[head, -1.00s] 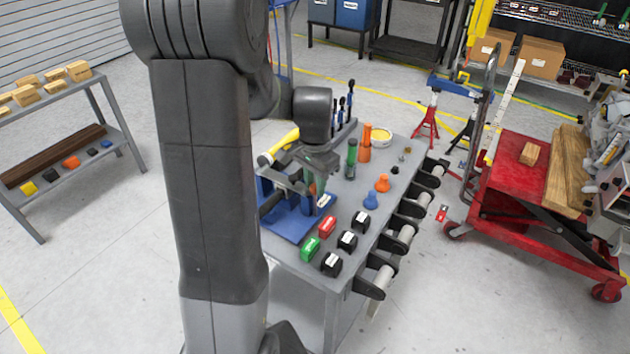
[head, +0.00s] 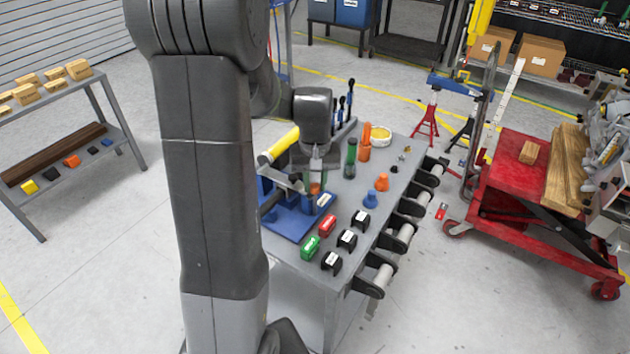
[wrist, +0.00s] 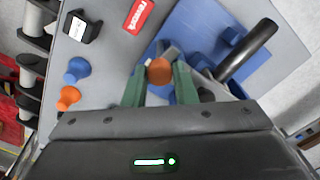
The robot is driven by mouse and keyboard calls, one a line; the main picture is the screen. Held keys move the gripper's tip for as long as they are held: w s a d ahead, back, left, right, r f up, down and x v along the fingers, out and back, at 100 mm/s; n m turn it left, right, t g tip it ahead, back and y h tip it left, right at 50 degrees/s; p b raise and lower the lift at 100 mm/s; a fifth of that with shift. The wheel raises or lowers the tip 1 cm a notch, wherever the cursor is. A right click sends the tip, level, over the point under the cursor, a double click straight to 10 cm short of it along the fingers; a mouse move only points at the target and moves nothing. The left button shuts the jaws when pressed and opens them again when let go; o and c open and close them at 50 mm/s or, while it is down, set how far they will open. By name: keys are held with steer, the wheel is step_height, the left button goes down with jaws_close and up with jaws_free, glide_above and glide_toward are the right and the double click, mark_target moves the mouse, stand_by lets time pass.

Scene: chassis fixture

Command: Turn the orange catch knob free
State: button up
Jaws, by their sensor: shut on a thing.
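The orange catch knob (wrist: 159,72) shows in the wrist view between the two green fingers of my gripper (wrist: 160,80). The fingers are shut on it, one at each side. In the head view my gripper (head: 316,180) is over the blue fixture (head: 287,222), and a bit of the orange knob (head: 315,188) shows below it. The blue fixture (wrist: 205,30) also shows in the wrist view, with a dark cylindrical bar (wrist: 248,48) to the right of the knob. The knob's lower part is hidden.
A blue peg (head: 369,199) and an orange peg (head: 382,182) stand on the grey bench. Red (head: 327,225), green (head: 310,247) and several black labelled blocks lie near its front. Green and orange tall cylinders stand behind. Black roller brackets (head: 370,284) jut from the right edge.

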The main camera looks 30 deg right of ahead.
mark_target(315, 186)
steer(key=shift+n, duration=0.6)
steer(key=o, duration=1)
steer(key=shift+r, duration=0.1)
step_height(315, 186, up, 14)
steer(key=shift+f, duration=0.2)
step_height(315, 186, down, 14)
steer(key=shift+r, duration=0.1)
stand_by(0.6)
